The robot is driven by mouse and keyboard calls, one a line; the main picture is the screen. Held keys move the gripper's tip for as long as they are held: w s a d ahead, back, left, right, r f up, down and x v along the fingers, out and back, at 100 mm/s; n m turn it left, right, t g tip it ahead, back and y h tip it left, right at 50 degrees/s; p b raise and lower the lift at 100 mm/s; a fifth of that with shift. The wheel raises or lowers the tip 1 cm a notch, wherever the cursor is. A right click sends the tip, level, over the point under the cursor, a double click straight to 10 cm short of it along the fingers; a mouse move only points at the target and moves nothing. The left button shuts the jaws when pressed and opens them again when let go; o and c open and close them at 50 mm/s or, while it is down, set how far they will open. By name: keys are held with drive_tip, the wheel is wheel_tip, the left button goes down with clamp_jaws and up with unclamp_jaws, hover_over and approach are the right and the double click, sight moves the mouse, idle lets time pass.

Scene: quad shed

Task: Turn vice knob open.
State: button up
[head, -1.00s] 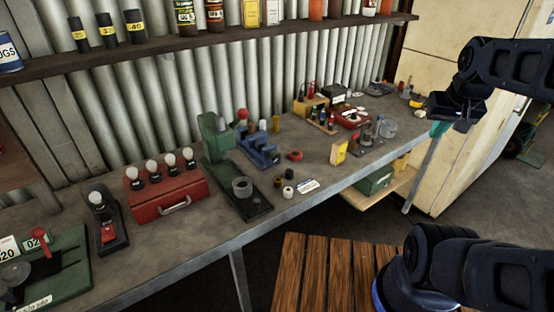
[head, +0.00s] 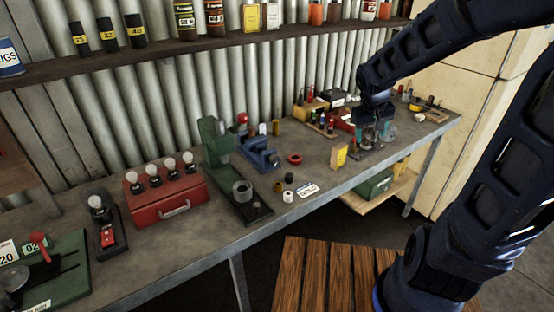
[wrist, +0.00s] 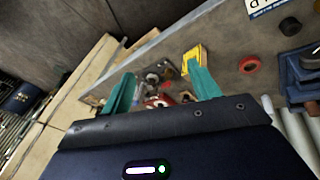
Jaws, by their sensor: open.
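A small blue vice (head: 260,154) stands on the grey bench (head: 325,190), right of a green press (head: 215,150). It also shows at the right edge of the wrist view (wrist: 304,76). A red ring-shaped piece (head: 295,158) sits just right of the vice, apart from its body; it also shows in the wrist view (wrist: 249,65). I cannot tell whether it is the vice knob. My gripper (head: 374,134) is over the right part of the bench, away from the vice. Its teal fingers (wrist: 162,88) are spread with nothing gripped between them.
A yellow box (head: 339,157) stands between my gripper and the vice. Bottles and small parts crowd the bench near my gripper. A shelf (head: 150,54) runs above; a wooden slatted surface (head: 325,275) is in front.

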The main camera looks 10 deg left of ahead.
drive_tip(key=w+a+f+n, duration=0.2)
drive_tip(key=a+f, duration=0.3)
drive_tip(key=a, duration=0.2)
drive_tip(key=n+g+y, duration=0.2)
drive_tip(key=n+y, duration=0.1)
drive_tip(key=y, duration=0.3)
approach(278, 157)
drive_tip(key=shift+x, duration=5.3)
drive_tip(key=shift+a, duration=0.1)
drive_tip(key=shift+s, duration=0.1)
drive_tip(key=c, duration=1)
